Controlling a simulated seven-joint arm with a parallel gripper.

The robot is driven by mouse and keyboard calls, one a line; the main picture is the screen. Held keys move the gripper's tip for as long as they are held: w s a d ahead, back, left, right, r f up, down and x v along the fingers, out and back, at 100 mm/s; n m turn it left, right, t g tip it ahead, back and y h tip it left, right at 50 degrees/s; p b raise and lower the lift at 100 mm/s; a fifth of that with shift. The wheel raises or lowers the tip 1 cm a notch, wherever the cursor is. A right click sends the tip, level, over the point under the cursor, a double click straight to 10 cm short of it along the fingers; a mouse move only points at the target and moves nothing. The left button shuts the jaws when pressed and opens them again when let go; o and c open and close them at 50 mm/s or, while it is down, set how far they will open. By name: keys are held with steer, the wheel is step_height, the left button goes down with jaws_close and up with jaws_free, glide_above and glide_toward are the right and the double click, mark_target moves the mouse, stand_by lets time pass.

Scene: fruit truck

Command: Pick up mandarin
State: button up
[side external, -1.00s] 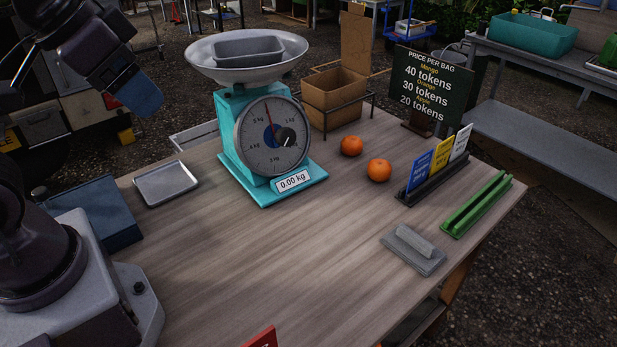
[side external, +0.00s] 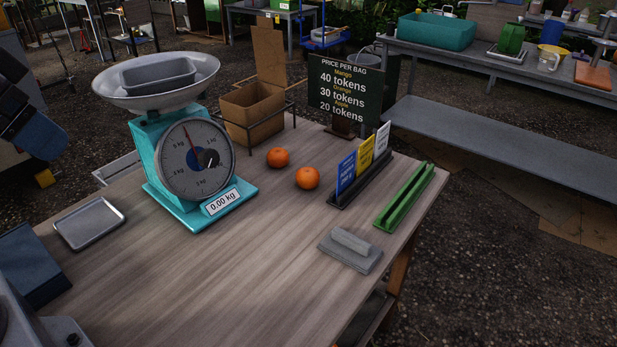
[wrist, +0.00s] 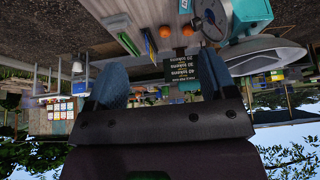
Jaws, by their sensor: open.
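Two orange mandarins lie on the wooden table, apart from each other. One mandarin (side external: 307,177) is nearer the card holder, and the other mandarin (side external: 278,157) is farther back, near the cardboard box. In the wrist view they show small and upside down, one mandarin (wrist: 165,32) left of the other mandarin (wrist: 187,30). My gripper (wrist: 160,75) is open and empty, with its two blue fingers spread wide. It is well away from the mandarins. In the side external view a blue finger (side external: 38,135) shows at the left edge, above and left of the table.
A teal scale (side external: 180,160) with a wide pan stands left of the mandarins. Behind are a cardboard box (side external: 252,112) and a price board (side external: 345,92). A card holder (side external: 360,182), green rail (side external: 405,195) and grey block (side external: 350,250) stand right.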

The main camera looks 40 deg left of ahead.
steer(key=shift+o, duration=0.8)
steer(key=n+y, duration=0.1)
steer(key=n, duration=0.1)
glide_toward(306, 173)
steer(key=shift+t, duration=0.4)
steer(key=shift+s+x, duration=0.15)
steer(key=shift+x, duration=2.6)
steer(key=shift+s+x, duration=0.15)
steer(key=shift+x, duration=2.6)
steer(key=shift+f, duration=0.2)
